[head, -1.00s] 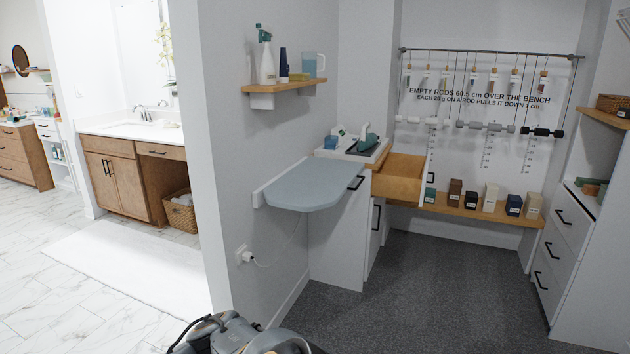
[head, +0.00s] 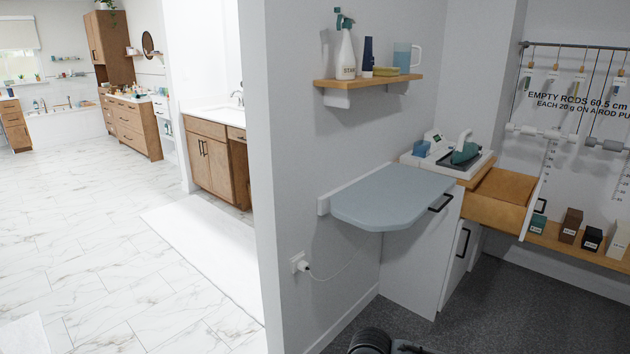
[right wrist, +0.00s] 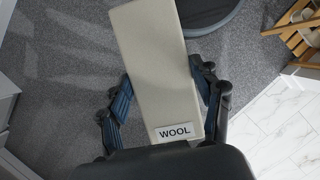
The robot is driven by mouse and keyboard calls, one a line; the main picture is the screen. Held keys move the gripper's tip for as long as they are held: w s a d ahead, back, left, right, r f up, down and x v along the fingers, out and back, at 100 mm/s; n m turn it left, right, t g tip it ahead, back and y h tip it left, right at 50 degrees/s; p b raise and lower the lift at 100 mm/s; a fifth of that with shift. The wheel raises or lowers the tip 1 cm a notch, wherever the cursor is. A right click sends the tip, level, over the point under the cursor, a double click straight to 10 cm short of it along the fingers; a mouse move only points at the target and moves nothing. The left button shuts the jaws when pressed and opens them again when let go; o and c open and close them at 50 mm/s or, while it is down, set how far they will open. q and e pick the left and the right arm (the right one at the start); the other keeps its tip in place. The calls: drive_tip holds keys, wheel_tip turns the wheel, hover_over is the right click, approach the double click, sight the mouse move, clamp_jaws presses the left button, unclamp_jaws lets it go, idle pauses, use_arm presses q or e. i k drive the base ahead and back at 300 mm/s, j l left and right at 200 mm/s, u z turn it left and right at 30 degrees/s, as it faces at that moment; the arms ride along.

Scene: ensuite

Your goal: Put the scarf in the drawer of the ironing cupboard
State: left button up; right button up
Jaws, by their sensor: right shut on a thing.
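My right gripper (right wrist: 163,80) is shut on a long cream block-like piece (right wrist: 155,45) with a white label reading WOOL, in the right wrist view. I cannot tell whether this piece is the folded scarf; no other scarf is recognisable. In the head view, the ironing cupboard (head: 420,250) stands at the right of the wall. Its wooden drawer (head: 495,215) is pulled open and juts out to the right. The inside of the drawer is only partly visible. My left gripper is not in view.
A blue-grey ironing board (head: 392,195) sticks out left of the drawer. A tray with a green iron (head: 465,150) stands behind it. Several labelled blocks line a low shelf (head: 575,242) at right. A wall shelf (head: 368,80) hangs above. White tiled floor (head: 100,240) lies clear at left.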

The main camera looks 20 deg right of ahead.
sight(507, 198)
drive_tip(key=i+l+z, duration=0.2)
drive_tip(key=l+z, duration=0.25)
drive_tip(key=i+l+z, duration=0.25)
drive_tip(key=z, duration=0.25)
drive_tip(key=i+l+z, duration=0.3)
drive_tip(key=z, duration=0.15)
drive_tip(key=i+l+z, duration=0.25)
drive_tip(key=z, duration=0.2)
drive_tip(key=i+l, duration=0.1)
drive_tip(key=i, duration=0.35)
drive_tip(key=i+l+u, duration=0.15)
drive_tip(key=i, duration=0.35)
drive_tip(key=i+l, duration=0.15)
drive_tip(key=i, duration=0.3)
drive_tip(key=i+l+u, duration=0.15)
drive_tip(key=i, duration=0.35)
drive_tip(key=i+l+u, duration=1.15)
drive_tip(key=l, duration=0.1)
